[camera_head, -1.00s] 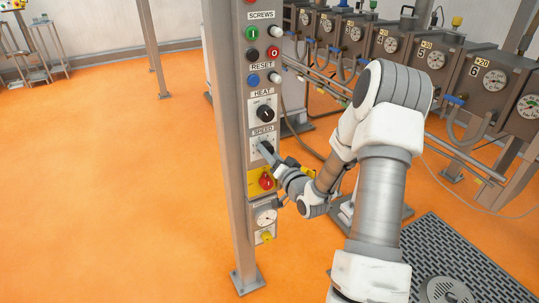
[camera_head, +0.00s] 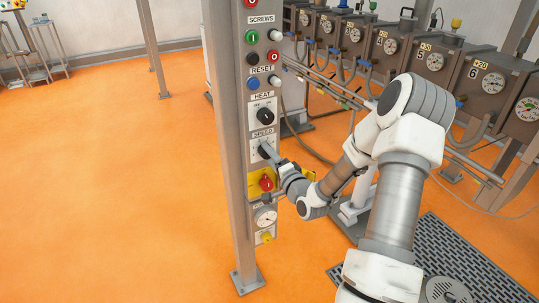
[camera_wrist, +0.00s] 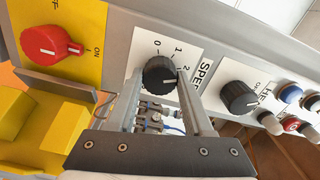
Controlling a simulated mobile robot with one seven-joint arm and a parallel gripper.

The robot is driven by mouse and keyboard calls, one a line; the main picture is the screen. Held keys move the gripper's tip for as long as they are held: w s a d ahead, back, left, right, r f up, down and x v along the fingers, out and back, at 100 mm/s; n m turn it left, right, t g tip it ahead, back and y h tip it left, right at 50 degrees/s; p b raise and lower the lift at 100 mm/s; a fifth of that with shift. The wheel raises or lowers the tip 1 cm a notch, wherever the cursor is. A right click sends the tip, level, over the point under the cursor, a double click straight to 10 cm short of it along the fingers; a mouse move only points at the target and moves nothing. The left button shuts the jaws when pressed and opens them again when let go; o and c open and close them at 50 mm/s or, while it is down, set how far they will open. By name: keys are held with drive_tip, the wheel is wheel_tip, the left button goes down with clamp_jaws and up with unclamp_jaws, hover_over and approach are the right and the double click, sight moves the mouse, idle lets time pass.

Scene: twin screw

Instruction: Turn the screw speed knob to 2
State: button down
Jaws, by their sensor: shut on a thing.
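The speed knob (camera_head: 266,151) is black and sits on the SPEED plate of the grey control column. In the wrist view the speed knob (camera_wrist: 158,74) stands on a white dial plate (camera_wrist: 180,45) marked 0, 1 and 2. Its white pointer line faces right, toward the side of the 2; the exact alignment is hard to tell. My gripper (camera_wrist: 160,80) has one finger on each side of the knob and is shut on it. In the head view my gripper (camera_head: 272,156) reaches the knob from the lower right and partly hides it and its plate.
The heat knob (camera_head: 265,116) is just above, and a red switch on a yellow plate (camera_head: 266,183) just below. Start, stop and reset buttons (camera_head: 252,60) are higher up. Grey machine units (camera_head: 495,75) stand behind my arm.

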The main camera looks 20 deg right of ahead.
idle(0.4)
drive_tip(key=shift+c, duration=1.4)
unclamp_jaws()
drive_tip(key=s+p, duration=0.2)
drive_tip(key=s, duration=1.5)
drive_tip(key=shift+s+d, duration=0.2)
drive_tip(key=shift+d, duration=0.05)
